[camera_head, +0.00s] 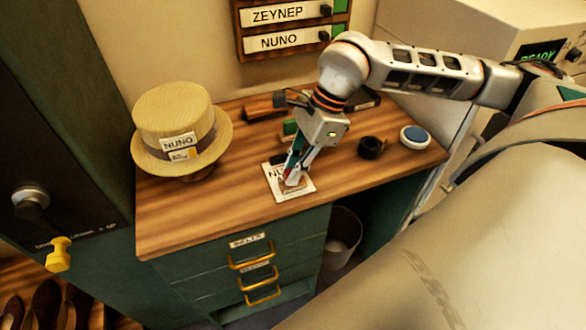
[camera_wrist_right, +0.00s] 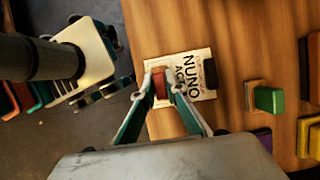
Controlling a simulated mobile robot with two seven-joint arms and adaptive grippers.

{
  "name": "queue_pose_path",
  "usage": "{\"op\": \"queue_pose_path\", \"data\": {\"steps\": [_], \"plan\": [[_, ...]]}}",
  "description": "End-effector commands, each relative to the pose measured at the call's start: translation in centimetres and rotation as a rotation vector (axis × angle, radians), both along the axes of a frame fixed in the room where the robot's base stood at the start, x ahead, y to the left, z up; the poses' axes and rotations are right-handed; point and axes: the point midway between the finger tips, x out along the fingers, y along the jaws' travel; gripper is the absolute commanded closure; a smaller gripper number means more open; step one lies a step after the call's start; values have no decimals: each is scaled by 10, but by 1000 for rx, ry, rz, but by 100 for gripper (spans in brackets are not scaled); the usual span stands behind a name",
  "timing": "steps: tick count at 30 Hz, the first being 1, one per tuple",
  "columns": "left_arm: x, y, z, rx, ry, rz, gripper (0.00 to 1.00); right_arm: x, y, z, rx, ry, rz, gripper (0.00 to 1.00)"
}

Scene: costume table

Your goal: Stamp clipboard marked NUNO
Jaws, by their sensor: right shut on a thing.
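The clipboard marked NUNO (camera_head: 276,191) lies near the front edge of the wooden desk. In the right wrist view its sheet (camera_wrist_right: 190,80) reads NUNO and ACT, with a dark clip at one end. My right gripper (camera_head: 291,181) points down over the clipboard. In the right wrist view its fingers (camera_wrist_right: 160,92) are shut on a small red and wooden stamp (camera_wrist_right: 160,85). The stamp is over the lower part of the sheet; I cannot tell whether it touches the paper. The fingers hide part of the sheet. My left gripper is not in view.
A straw hat (camera_head: 174,115) labelled NUNO stands on the left. A green block (camera_wrist_right: 268,99) is beside the clipboard, with yellow blocks (camera_wrist_right: 314,138) beyond. A dark round item (camera_head: 371,148) and a blue-topped round pad (camera_head: 415,136) stand right. Drawers (camera_head: 250,265) are below.

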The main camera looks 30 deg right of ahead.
Motion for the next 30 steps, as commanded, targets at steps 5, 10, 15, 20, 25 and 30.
{"op": "queue_pose_path", "data": {"steps": [5,10,15,20,25,30], "plan": [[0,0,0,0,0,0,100,-1,0,-3,-1,6,0,100],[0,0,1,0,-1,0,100,-2,0,-1,-2,6,0,100],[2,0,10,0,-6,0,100,-1,0,11,0,3,0,100],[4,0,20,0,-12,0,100,0,0,24,0,1,0,100],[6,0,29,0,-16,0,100,0,0,36,0,1,0,100],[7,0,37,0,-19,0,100,0,0,48,0,1,0,100]]}}
